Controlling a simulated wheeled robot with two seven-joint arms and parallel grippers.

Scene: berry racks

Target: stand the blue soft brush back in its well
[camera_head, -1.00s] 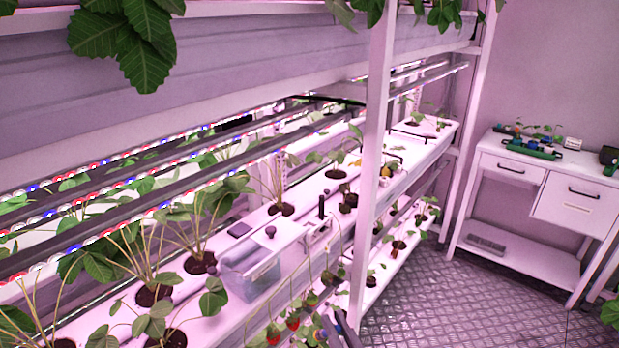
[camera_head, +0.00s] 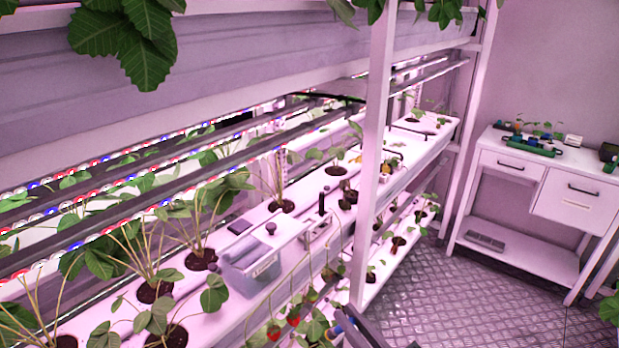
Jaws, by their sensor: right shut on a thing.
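My right gripper (camera_head: 355,329) is at the bottom edge, in front of the rack's lower growing level, and only a small dark part of it shows. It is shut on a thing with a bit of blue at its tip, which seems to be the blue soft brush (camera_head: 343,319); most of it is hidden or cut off. A dark upright handle (camera_head: 322,202) stands at a small holder on the white shelf, right of a clear lidded box (camera_head: 252,264). I cannot make out which opening is the brush's well. My left gripper is not in view.
Strawberry plants in round holes line the white shelf (camera_head: 222,316), with hanging berries (camera_head: 293,320) close to the right gripper. A white rack post (camera_head: 373,170) rises just behind. A white bench (camera_head: 520,152) with a green tray (camera_head: 528,147) stands at right; the floor between is clear.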

